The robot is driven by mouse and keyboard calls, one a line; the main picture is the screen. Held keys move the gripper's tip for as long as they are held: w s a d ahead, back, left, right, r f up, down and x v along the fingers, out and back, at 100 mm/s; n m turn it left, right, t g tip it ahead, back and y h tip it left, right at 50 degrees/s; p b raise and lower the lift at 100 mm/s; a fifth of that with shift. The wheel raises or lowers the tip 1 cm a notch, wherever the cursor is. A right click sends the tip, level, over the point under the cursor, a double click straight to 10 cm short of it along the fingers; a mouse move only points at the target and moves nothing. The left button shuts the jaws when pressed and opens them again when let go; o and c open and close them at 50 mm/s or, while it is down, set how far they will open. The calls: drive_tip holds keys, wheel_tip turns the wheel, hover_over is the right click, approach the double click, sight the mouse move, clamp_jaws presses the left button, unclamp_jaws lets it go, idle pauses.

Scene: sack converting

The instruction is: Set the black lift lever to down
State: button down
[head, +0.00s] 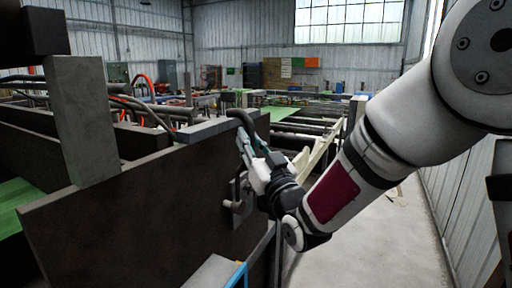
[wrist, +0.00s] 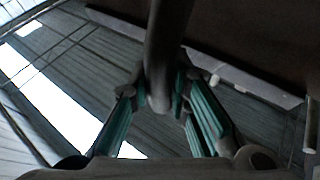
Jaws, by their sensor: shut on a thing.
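The black lift lever (head: 241,117) shows in the head view as a thick curved black bar at the top edge of the dark machine side panel (head: 125,215). Its lower part is hidden by my gripper. My gripper (head: 243,143) is beside the panel's right end, its teal-padded fingers pointing up to the lever. In the wrist view the lever (wrist: 168,45) comes down from the top as a dark rounded bar, and its end lies between the two fingers of my gripper (wrist: 162,92). The fingers are shut on it.
A grey post (head: 88,120) stands at the left. A roller conveyor (head: 310,125) runs behind. The concrete floor (head: 385,250) at the right is mostly clear.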

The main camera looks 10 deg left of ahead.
drive_tip(key=shift+s+a+n+b, duration=0.2)
drive_tip(key=shift+s+n+b, duration=0.1)
drive_tip(key=shift+s+n, duration=0.1)
drive_tip(key=shift+f, duration=0.1)
drive_tip(key=c, duration=1.5)
unclamp_jaws()
drive_tip(key=shift+s, duration=0.15)
drive_tip(key=shift+d, duration=0.15)
drive_tip(key=v, duration=0.7)
drive_tip(key=shift+f, duration=0.15)
